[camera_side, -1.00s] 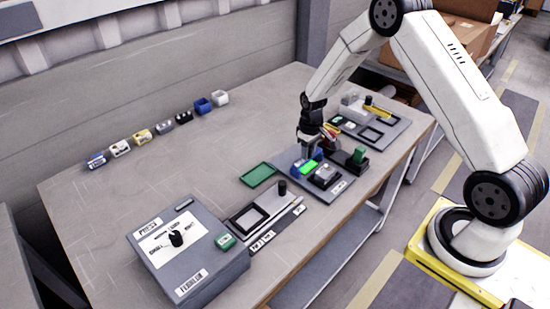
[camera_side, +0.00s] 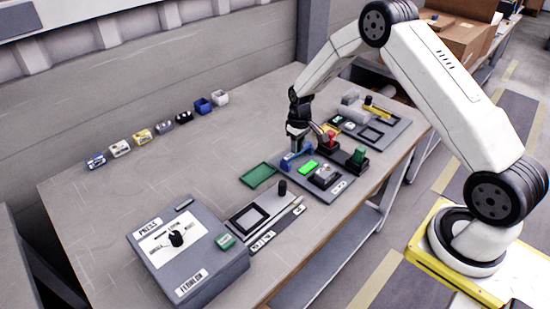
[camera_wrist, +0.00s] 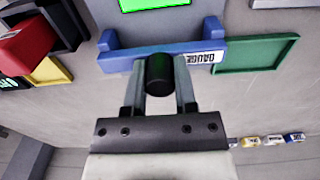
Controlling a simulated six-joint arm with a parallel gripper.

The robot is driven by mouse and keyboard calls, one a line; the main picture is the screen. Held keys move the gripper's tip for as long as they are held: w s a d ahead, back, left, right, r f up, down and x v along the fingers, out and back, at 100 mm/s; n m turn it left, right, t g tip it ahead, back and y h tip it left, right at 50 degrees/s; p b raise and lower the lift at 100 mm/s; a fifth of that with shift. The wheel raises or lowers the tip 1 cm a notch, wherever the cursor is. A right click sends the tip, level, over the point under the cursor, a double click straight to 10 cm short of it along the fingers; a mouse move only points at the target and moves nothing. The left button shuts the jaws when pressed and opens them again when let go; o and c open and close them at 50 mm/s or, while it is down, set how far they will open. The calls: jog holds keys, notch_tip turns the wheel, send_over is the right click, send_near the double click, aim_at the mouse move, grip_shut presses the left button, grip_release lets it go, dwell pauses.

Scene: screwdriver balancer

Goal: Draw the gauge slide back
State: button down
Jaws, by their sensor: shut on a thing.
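The gauge slide is a blue bar (camera_wrist: 120,62) with a white label reading GAUGE and a black round knob (camera_wrist: 160,74). My gripper (camera_wrist: 160,90) is shut on that knob, one finger on each side, in the wrist view. In the side view my gripper (camera_side: 296,143) points down at the blue slide (camera_side: 288,163), which lies at the left edge of the grey gauge plate (camera_side: 316,190). The knob is hidden there by the fingers. A lit green display (camera_side: 308,167) sits on the plate just right of the slide.
A green tray (camera_side: 259,175) lies close by on the left. Red (camera_side: 331,141) and green (camera_side: 358,156) knobbed blocks stand on the right. A grey press box (camera_side: 190,252) stands in front. Small coloured bins (camera_side: 160,128) line the back, with bare bench before them.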

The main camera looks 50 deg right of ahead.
jog(key=shift+w+f, duration=0.3)
jog(key=shift+w, duration=0.45)
jog(key=shift+c, duration=1.6)
grip_release()
jog(key=shift+a, duration=0.2)
jog(key=shift+r, duration=0.15)
jog(key=shift+w+r, duration=0.1)
jog(key=shift+r, duration=0.4)
notch_tip(320, 180, up, 6)
jog(key=shift+d, duration=0.2)
